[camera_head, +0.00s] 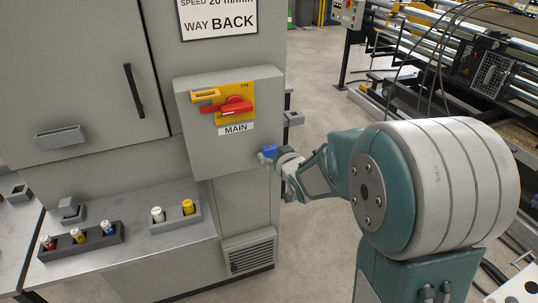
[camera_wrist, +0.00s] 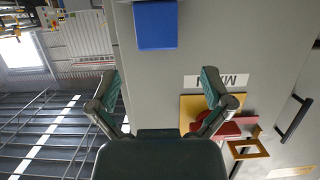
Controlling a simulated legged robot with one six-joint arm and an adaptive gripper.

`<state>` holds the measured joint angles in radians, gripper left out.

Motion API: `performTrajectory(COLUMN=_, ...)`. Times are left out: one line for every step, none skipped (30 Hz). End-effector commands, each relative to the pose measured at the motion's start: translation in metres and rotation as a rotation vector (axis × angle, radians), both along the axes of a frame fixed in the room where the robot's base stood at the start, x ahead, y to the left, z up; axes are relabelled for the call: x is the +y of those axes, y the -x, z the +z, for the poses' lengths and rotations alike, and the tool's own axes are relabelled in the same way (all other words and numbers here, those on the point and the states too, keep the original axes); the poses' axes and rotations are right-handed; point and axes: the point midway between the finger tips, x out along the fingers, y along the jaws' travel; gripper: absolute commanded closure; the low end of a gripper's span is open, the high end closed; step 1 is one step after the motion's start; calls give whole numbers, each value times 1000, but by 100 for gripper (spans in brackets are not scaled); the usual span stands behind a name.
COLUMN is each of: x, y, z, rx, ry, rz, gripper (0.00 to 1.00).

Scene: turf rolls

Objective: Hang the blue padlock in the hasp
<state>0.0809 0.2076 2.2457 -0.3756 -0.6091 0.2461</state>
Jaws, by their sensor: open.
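In the wrist view the padlock (camera_wrist: 156,25) is a plain blue block at the top edge, ahead of the two spread fingers of my gripper (camera_wrist: 162,78). The fingers are open with a gap between them and do not close on it. Its shackle and what supports it cannot be made out. The orange hasp loop (camera_head: 205,95) is on the box front, beside the red handle (camera_head: 234,106); the loop also shows in the wrist view (camera_wrist: 259,154).
The grey switch box (camera_head: 190,145) juts from the cabinet. A small grey bracket (camera_head: 293,118) stands at its right. Open floor (camera_head: 318,75) lies behind, right of the cabinet.

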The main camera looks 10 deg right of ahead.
Motion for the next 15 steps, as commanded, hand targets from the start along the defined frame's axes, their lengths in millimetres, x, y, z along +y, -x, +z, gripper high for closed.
performTrajectory(x=1, y=-3, z=-1, rx=0, ry=0, rz=0, gripper=0)
performTrajectory(x=1, y=-4, z=-2, rx=0, ry=0, rz=0, gripper=0)
performTrajectory(x=1, y=-7, z=-3, rx=1, ry=0, rz=0, gripper=0)
performTrajectory(x=1, y=-9, z=-4, rx=1, ry=-1, rz=0, gripper=0)
performTrajectory(x=1, y=-12, z=-6, rx=1, ry=-1, rz=-1, gripper=0)
performTrajectory(x=1, y=-18, z=-9, rx=2, ry=0, rz=-1, gripper=0)
performTrajectory(x=2, y=-22, z=-11, rx=2, ry=0, rz=-1, gripper=0)
performTrajectory(x=2, y=-26, z=-13, rx=2, ry=0, rz=-1, gripper=0)
performTrajectory(x=3, y=-31, z=-15, rx=2, ry=-1, rz=0, gripper=0)
performTrajectory(x=3, y=-35, z=-17, rx=2, ry=-1, rz=0, gripper=0)
performTrajectory(x=4, y=-40, z=-18, rx=1, ry=-1, rz=0, gripper=0)
performTrajectory(x=4, y=-44, z=-19, rx=1, ry=-1, rz=0, gripper=0)
performTrajectory(x=5, y=-47, z=-19, rx=0, ry=-1, rz=0, gripper=0)
performTrajectory(x=5, y=-49, z=-20, rx=0, ry=-1, rz=0, gripper=0)
performTrajectory(x=5, y=-50, z=-20, rx=0, ry=-1, rz=-1, gripper=0)
